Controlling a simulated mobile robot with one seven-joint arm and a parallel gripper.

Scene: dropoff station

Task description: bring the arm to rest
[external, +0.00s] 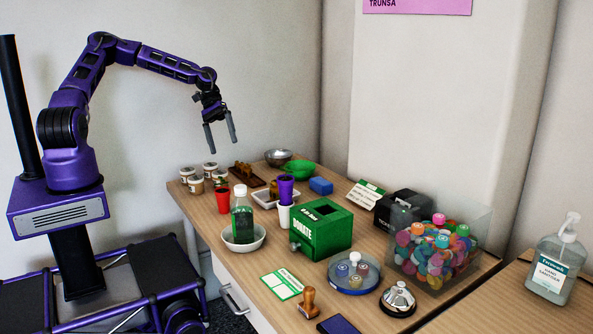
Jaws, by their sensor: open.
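My gripper (219,131) is open and empty, with its two grey fingers apart and pointing down. It hangs in the air above the far left part of the wooden table, clear of the things on it as far as this view shows. My purple arm (165,63) is raised and arched, reaching to the right from its column. Nothing is between the fingers.
Below are small jars (210,170), a red cup (222,200), and a green bottle (242,214) in a white bowl (257,241). A green donate box (322,232), a clear bin of colourful caps (467,258) and a bell (398,298) stand further right.

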